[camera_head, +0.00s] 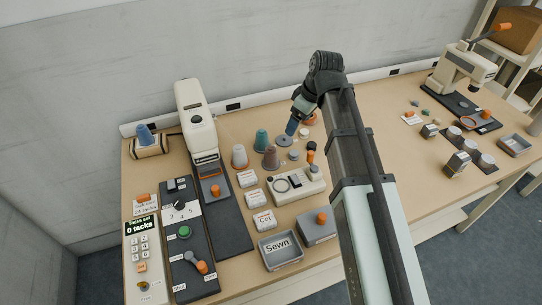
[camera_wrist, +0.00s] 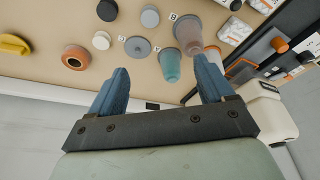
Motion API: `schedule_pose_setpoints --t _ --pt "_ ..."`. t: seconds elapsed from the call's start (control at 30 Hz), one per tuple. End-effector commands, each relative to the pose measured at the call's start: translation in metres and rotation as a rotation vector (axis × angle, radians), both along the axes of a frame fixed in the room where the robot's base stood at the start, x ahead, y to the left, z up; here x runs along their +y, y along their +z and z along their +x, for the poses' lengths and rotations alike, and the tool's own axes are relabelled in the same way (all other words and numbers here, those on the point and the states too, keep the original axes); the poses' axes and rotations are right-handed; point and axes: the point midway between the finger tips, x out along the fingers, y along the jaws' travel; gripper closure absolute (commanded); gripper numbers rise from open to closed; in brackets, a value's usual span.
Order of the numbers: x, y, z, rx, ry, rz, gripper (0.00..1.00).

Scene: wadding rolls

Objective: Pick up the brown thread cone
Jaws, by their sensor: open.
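The brown thread cone (camera_head: 271,159) stands upright on the table, right of a pale cone (camera_head: 239,157) and in front of a teal cone (camera_head: 261,140). In the wrist view the brown cone (camera_wrist: 187,34) is beyond the teal cone (camera_wrist: 171,66), toward the top right. My gripper (camera_head: 291,127) is above the table, behind and to the right of the brown cone, over a grey disc (camera_head: 284,141). In the wrist view my gripper (camera_wrist: 161,66) has its blue fingers wide apart, with no object held. The right finger partly covers the pale cone.
A sewing machine (camera_head: 197,120) stands left of the cones. A beige device (camera_head: 296,186), a grey "Sewn" tray (camera_head: 281,249) and white labelled packs (camera_head: 264,221) lie in front.

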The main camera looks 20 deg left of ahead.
Motion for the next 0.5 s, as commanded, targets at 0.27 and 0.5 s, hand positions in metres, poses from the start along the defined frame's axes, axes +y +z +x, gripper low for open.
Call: schedule_pose_setpoints --t 0.27,0.5 --pt "0.030 0.006 -0.039 -0.002 0.200 0.013 0.19" --pt "0.038 -0.021 -0.040 0.000 0.206 0.013 0.19"
